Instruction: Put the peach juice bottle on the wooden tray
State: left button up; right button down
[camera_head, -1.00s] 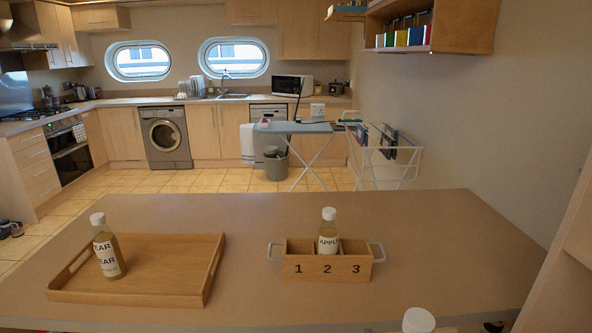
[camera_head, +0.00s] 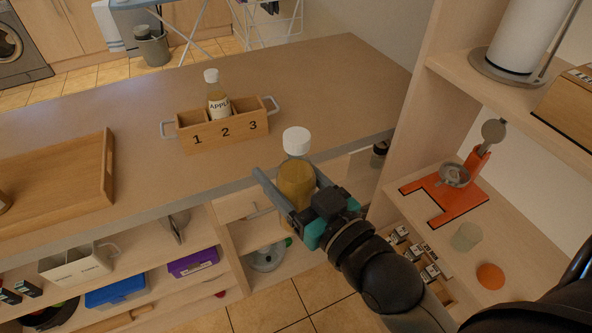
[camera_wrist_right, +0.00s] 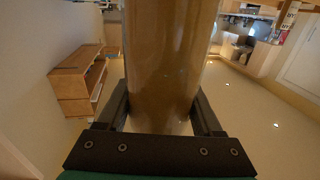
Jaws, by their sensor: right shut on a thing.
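My right gripper (camera_head: 290,186) is shut on a bottle of amber juice with a white cap (camera_head: 297,142) and holds it upright in front of the counter edge. No label shows on this bottle, so I cannot read its flavour. In the right wrist view the bottle (camera_wrist_right: 168,65) stands between the two fingers (camera_wrist_right: 160,115). The wooden tray (camera_head: 108,172) lies on the counter at the left, partly cut off by the picture edge. A sliver of another bottle (camera_head: 4,203) shows on it. My left gripper is not in view.
A wooden box numbered 1, 2, 3 (camera_head: 190,141) stands between the held bottle and the tray; an apple bottle (camera_head: 217,101) is in its middle compartment. Shelves below the counter hold a purple box (camera_head: 194,262) and a blue box (camera_head: 116,291). An orange stand (camera_head: 455,195) is on the right shelf.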

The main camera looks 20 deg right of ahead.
jog(key=w+a+r+n+g+y, duration=0.3)
jog(key=w+a+n+g+y, duration=0.1)
jog(key=a+n+g+y, duration=0.3)
jog(key=a+n+y, duration=0.1)
jog(key=a+y, duration=0.1)
jog(key=y, duration=0.1)
jog(key=shift+w+a+r+n+g+y, duration=0.15)
jog(key=shift+w+n+g+y, duration=0.15)
jog(key=shift+w+n, duration=0.1)
dwell(0.4)
jog(key=shift+w+a+r+n+g+y, duration=0.25)
jog(key=shift+a+n+g+y, duration=0.2)
jog(key=shift+a+g, duration=0.25)
jog(key=shift+w+d+n+g+y, duration=0.1)
jog(key=shift+n+g+y, duration=0.15)
jog(key=shift+n+g, duration=0.3)
jog(key=shift+s+d+f+n+g+y, duration=0.15)
jog(key=shift+d+n+g+y, duration=0.15)
jog(key=shift+n+g, duration=0.55)
jog(key=shift+s+d+r+n+g+y, duration=0.1)
jog(key=shift+d+n+g+y, duration=0.25)
jog(key=shift+g, duration=0.85)
jog(key=shift+s+d+f+n+g+y, duration=0.15)
jog(key=shift+d+n+g, duration=0.25)
jog(key=shift+n+g, duration=0.45)
jog(key=shift+s+g, duration=0.1)
jog(key=shift+g, duration=0.15)
